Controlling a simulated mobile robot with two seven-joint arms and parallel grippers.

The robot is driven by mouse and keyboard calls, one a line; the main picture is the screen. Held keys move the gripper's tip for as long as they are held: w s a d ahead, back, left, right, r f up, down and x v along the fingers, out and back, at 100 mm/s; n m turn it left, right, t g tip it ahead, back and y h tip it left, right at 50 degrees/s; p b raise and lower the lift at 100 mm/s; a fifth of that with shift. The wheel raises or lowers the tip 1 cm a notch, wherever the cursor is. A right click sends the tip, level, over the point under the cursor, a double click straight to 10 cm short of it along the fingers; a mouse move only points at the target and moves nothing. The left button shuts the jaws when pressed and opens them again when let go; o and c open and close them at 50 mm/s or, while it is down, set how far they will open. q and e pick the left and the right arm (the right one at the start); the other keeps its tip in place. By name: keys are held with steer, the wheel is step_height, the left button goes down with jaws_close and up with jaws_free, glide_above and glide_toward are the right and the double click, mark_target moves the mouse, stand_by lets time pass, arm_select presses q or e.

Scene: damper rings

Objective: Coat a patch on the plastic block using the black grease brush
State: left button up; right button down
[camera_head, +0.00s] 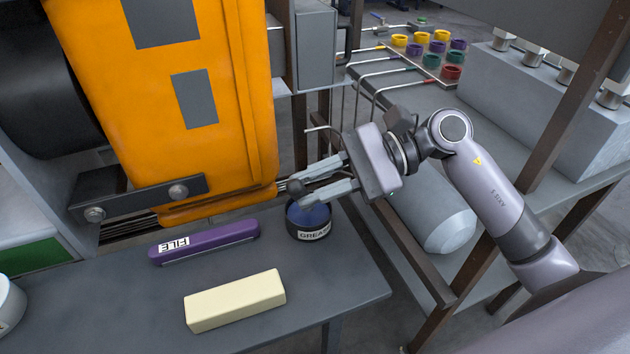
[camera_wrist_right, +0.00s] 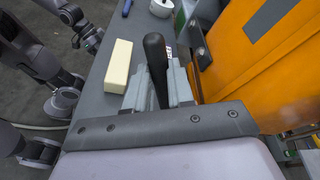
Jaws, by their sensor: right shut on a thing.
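The plastic block (camera_head: 235,300) is a pale cream bar lying on the dark bench; it also shows in the right wrist view (camera_wrist_right: 118,66). The grease tin (camera_head: 309,222), dark with a blue top and a "GREASE" label, stands near the bench's right end. My right gripper (camera_head: 312,183) is shut on the black grease brush (camera_head: 295,188), above the tin. The brush's dark handle rises between the fingers in the right wrist view (camera_wrist_right: 155,65). Its bristles are hidden, so I cannot tell whether they touch the grease. No fingers of my left gripper are visible.
A purple file case (camera_head: 205,242) lies behind the block. An orange machine (camera_head: 200,110) stands along the bench's back. A white round item (camera_head: 8,303) is at the left edge. Colored rings (camera_head: 430,50) sit on the rear right table. Bare bench surrounds the block.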

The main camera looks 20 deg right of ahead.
steer(key=shift+f+b, duration=0.55)
steer(key=shift+b, duration=0.1)
stand_by(1.0)
steer(key=shift+f+b, duration=0.2)
steer(key=shift+b, duration=0.35)
stand_by(1.8)
steer(key=shift+r, duration=0.1)
step_height(320, 180, up, 7)
steer(key=p, duration=0.2)
steer(key=shift+p, duration=0.3)
stand_by(0.9)
